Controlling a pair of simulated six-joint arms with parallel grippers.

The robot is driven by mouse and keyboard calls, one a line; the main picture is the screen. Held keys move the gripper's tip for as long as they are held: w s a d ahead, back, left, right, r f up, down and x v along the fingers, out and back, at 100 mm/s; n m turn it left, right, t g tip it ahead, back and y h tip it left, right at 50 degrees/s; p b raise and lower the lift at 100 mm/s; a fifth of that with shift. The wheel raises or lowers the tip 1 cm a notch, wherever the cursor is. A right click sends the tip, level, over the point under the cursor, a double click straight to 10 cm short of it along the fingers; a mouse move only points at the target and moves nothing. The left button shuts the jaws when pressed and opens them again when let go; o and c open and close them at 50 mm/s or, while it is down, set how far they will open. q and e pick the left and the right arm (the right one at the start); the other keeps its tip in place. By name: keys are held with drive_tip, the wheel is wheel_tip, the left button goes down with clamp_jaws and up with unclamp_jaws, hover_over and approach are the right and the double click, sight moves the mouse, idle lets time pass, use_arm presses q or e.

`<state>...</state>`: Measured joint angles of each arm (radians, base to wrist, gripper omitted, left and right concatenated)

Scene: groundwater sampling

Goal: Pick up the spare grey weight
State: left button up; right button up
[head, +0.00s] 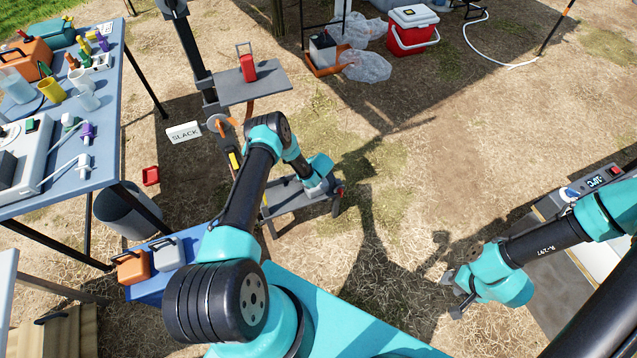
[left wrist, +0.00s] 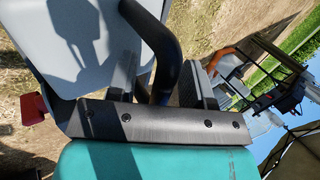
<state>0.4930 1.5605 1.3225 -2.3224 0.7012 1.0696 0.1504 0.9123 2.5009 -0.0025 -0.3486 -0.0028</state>
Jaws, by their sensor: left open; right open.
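A grey weight (head: 168,254) with a handle on top stands upright on a blue stand (head: 150,292) at the lower left of the head view. An orange weight (head: 132,267) stands beside it. My left arm reaches away from them toward the middle, and its fingertips are hidden in the head view. In the left wrist view my left gripper (left wrist: 160,85) is open. A large pale grey surface (left wrist: 60,40) and a dark curved bar (left wrist: 165,40) are close to its fingers; I cannot tell what they belong to. My right gripper (head: 454,295) is open and empty, low over straw ground at the right.
A blue table (head: 65,195) with cups, bottles and instruments is at the left. A red weight (head: 248,68) stands on a grey shelf (head: 262,85). A "SLACK" sign (head: 183,132) and a grey bin (head: 125,212) are nearby. A red cooler (head: 411,32) is at the back.

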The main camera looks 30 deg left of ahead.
use_arm(q)
drive_tip(key=shift+f, duration=0.15)
drive_tip(key=shift+c, duration=0.3)
clamp_jaws()
idle(0.3)
idle(0.9)
drive_tip(key=shift+w+a, duration=0.1)
